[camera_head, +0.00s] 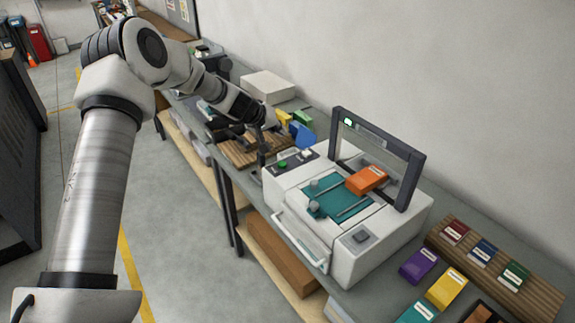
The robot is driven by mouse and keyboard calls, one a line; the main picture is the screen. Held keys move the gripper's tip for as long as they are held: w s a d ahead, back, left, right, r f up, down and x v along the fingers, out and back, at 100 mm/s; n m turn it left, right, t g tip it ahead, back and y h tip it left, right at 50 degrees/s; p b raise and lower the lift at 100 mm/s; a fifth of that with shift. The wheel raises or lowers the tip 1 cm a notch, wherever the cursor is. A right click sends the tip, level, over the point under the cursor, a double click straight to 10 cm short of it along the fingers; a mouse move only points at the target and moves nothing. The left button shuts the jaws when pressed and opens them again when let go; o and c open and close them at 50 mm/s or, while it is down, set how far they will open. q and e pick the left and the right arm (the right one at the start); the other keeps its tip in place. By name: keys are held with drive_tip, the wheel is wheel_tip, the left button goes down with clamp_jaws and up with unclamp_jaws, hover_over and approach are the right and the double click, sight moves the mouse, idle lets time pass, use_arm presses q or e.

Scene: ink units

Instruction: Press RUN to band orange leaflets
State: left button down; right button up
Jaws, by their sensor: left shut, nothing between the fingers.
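The white banding machine (355,262) stands on the bench, with a dark arch (413,180) over its teal bed (335,208). A stack of orange leaflets (367,180) lies on the bed at the arch. A dark panel on the machine's left corner carries a green button (283,164) and a paler one (307,153); their labels are too small to read. A small green light (348,121) shows on the arch. My left gripper (261,170) is shut and empty, pointing down just left of the panel, apart from the green button as far as I can see. My right gripper is out of view.
Purple (419,265), yellow (446,287) and teal (418,312) stacks lie right of the machine, before a wooden rack (530,290) with small coloured packs. Blue (302,134), green and yellow items stand behind my gripper. A wall runs along the back.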

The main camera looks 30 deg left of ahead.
sight(280, 164)
use_arm(q)
wheel_tip(280, 164, down, 8)
drive_tip(key=b, duration=0.7)
drive_tip(key=shift+f+b, duration=0.45)
drive_tip(key=shift+b, duration=0.2)
idle(0.6)
drive_tip(key=shift+f+b, duration=0.4)
drive_tip(key=shift+b, duration=0.15)
drive_tip(key=shift+s+f+b, duration=0.1)
drive_tip(key=shift+f+b, duration=0.45)
drive_tip(key=shift+b, duration=0.1)
idle(0.6)
drive_tip(key=shift+r+p, duration=0.75)
drive_tip(key=shift+r, duration=0.2)
